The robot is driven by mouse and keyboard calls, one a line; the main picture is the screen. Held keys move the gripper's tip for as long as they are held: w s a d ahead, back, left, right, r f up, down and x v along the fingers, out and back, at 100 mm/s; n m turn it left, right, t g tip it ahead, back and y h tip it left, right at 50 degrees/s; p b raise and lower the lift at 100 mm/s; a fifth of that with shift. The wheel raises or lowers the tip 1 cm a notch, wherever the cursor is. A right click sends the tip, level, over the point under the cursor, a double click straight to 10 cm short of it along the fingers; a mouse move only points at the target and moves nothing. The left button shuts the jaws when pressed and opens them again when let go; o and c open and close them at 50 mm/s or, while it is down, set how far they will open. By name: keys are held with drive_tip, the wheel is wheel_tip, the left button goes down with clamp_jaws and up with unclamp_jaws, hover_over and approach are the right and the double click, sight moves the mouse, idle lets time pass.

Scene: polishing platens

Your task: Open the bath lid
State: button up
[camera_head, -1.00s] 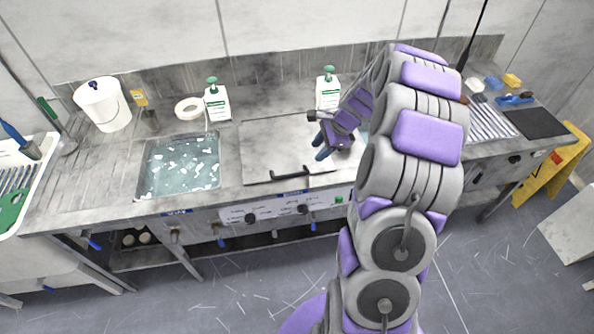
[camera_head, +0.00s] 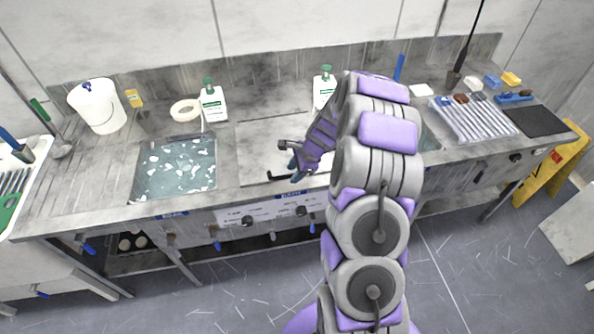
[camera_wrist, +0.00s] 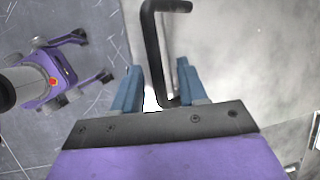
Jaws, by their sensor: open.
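The bath lid (camera_head: 262,136) is a flat grey metal plate lying shut on the counter, right of the open bath. Its dark bar handle (camera_head: 275,177) is at the front edge and partly hidden by my gripper. My gripper (camera_head: 294,168) is at the handle, with its blue fingers apart. In the wrist view the black handle (camera_wrist: 152,45) runs between the two blue fingers of my gripper (camera_wrist: 158,68). I cannot tell whether either finger touches it. The lid surface (camera_wrist: 235,60) fills the right of that view.
The open bath (camera_head: 176,166) holds liquid with pale pieces. Two green-topped bottles stand behind, one (camera_head: 213,102) by the bath and one (camera_head: 323,88) behind the lid. A white bucket (camera_head: 98,106) stands at left. A tray of tools (camera_head: 470,120) lies at right.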

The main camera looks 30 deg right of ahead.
sight(284, 177)
drive_tip(key=a, duration=0.2)
drive_tip(key=shift+a+r, duration=0.2)
drive_tip(key=shift+a, duration=0.15)
drive_tip(key=shift+c, duration=0.3)
drive_tip(key=shift+a, duration=0.15)
drive_tip(key=shift+c, duration=1.5)
drive_tip(key=d, duration=0.3)
drive_tip(key=shift+d+f, duration=0.15)
clamp_jaws()
drive_tip(key=shift+a, duration=0.55)
